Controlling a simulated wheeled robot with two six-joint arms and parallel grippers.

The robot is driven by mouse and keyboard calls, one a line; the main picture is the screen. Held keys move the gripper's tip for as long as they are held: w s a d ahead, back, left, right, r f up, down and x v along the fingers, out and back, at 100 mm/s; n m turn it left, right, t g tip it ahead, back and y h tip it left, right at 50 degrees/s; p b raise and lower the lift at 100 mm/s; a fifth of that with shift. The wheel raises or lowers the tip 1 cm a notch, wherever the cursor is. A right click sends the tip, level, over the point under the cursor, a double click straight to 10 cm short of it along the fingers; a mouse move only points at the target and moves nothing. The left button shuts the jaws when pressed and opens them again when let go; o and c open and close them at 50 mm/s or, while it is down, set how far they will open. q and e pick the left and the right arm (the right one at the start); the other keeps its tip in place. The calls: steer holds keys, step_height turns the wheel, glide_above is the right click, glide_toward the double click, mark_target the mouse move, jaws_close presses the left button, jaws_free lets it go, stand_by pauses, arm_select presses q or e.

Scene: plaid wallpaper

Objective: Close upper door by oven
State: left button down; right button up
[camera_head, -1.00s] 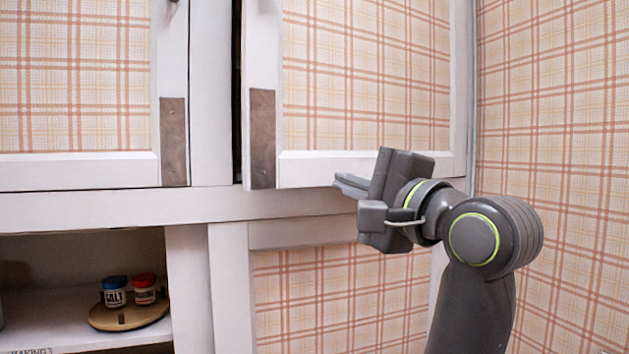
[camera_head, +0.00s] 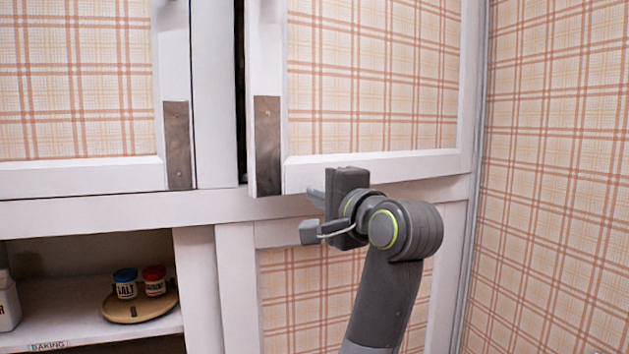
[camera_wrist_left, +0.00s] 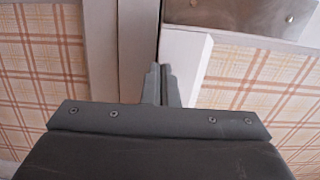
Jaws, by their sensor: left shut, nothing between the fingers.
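The upper door (camera_head: 372,80) has a plaid panel in a white frame and a brown metal handle plate (camera_head: 267,145) at its lower left. It stands slightly ajar, with a dark gap along its left edge. My left gripper (camera_head: 314,197) is at the door's bottom edge, right of the handle plate. Its fingers (camera_wrist_left: 161,85) are shut and empty in the left wrist view, pointing at white frame parts. I cannot tell whether they touch the door. No oven shows. My right gripper is out of view.
Another plaid upper door (camera_head: 78,80) is at left, closed. Below it an open shelf (camera_head: 75,310) holds a wooden round tray (camera_head: 130,308) with a blue-capped salt jar (camera_head: 125,284) and a red-capped jar (camera_head: 154,280). A plaid wall (camera_head: 555,180) stands close on the right.

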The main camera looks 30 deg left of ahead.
arm_select(q)
steer(key=shift+x, duration=0.8)
